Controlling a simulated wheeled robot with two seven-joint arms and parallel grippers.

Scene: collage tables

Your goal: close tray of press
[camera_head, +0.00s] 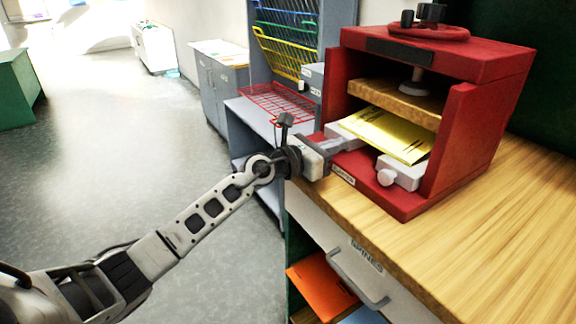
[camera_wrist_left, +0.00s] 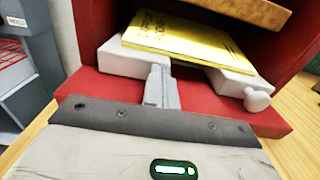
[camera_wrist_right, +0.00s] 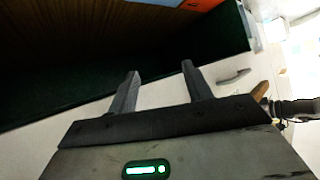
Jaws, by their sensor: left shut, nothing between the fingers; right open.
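The red press (camera_head: 455,140) stands on the wooden worktop, with a dark screw knob on top and a wooden platen (camera_head: 398,100) inside. Its white tray (camera_head: 402,172) sits low in the opening, with a round white knob at its front and a yellow booklet (camera_head: 385,135) lying on it. My left gripper (camera_head: 326,140) is at the tray's left front; in the left wrist view its shut fingers (camera_wrist_left: 161,88) reach the tray's front (camera_wrist_left: 133,60), apparently touching it. My right gripper (camera_wrist_right: 158,85) is open and empty, below the worktop before the cabinet.
The wooden worktop (camera_head: 520,215) is clear right of the press. Below it are a drawer with a grey handle (camera_head: 358,280) and an orange item (camera_head: 320,285). A red wire rack (camera_head: 278,102) stands behind my left gripper.

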